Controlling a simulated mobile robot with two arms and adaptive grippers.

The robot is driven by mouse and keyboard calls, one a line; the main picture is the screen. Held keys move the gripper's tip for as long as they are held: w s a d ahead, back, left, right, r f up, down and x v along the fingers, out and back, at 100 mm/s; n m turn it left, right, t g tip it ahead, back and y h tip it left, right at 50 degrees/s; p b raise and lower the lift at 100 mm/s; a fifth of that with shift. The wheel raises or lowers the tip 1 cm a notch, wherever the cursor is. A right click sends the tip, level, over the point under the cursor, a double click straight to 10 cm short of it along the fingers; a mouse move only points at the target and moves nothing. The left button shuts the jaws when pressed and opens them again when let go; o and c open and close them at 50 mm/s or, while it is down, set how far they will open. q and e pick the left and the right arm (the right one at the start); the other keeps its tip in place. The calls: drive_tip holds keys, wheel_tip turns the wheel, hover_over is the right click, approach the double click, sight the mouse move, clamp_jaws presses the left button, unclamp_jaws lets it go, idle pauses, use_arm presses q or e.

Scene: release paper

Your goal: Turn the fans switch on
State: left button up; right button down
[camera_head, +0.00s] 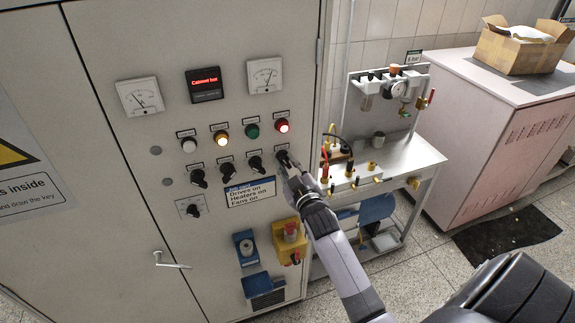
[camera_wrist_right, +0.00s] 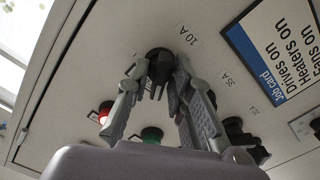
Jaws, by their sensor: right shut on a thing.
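The grey control cabinet (camera_head: 112,75) carries a row of black rotary switches. My right gripper (camera_head: 289,170) is at the rightmost switch (camera_head: 283,157) of that row. In the right wrist view, the fingers of my right gripper (camera_wrist_right: 160,78) are closed around this black switch knob (camera_wrist_right: 158,62), beside a "10 A" label. The other switches (camera_head: 255,164), (camera_head: 227,169) and (camera_head: 198,178) stand to its left. A job card (camera_head: 250,190) below reads "Drives on, Heaters on, Fans on". I cannot read which switch is for the fans. My left gripper is not in view.
Above the switches are a white lamp (camera_head: 189,145), a lit amber lamp (camera_head: 221,138), a green lamp (camera_head: 252,131) and a lit red lamp (camera_head: 282,126). A yellow box with a red knob (camera_head: 290,231) sits below. A metal bench (camera_head: 398,155) stands to the right.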

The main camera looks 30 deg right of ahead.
drive_tip(key=m, duration=0.3)
drive_tip(key=shift+f+m, duration=0.1)
drive_tip(key=shift+m, duration=0.3)
drive_tip(key=m, duration=0.3)
drive_tip(key=shift+m, duration=0.3)
drive_tip(key=m, duration=0.3)
drive_tip(key=shift+m, duration=2.2)
drive_tip(key=c, duration=1.7)
unclamp_jaws()
drive_tip(key=shift+s, duration=0.15)
